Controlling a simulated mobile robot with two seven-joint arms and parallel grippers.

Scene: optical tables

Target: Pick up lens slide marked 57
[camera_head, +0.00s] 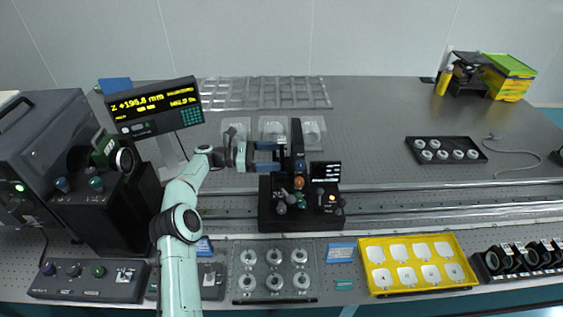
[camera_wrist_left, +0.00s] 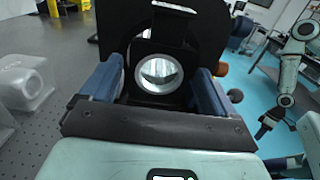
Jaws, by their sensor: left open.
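My left gripper (camera_head: 279,156) is open beside the upright black plate (camera_head: 297,138) of a black optical mount in the middle of the table. In the left wrist view, my blue left fingers (camera_wrist_left: 158,85) stand either side of a round silvery lens (camera_wrist_left: 158,72) in a dark holder. The lens appears between the fingers, with gaps to them; I cannot tell its depth. No mark 57 is readable on it or anywhere else. A pale arm with a dark end (camera_wrist_left: 266,126), seemingly my right one, shows at the right of that view; its jaws are too small to judge.
The mount's black base (camera_head: 290,222) carries small knobs and parts. A digital readout (camera_head: 152,106) stands left of it. In front are a tray of round pieces (camera_head: 273,299), a yellow tray (camera_head: 372,290) and black lens holders (camera_head: 520,260).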

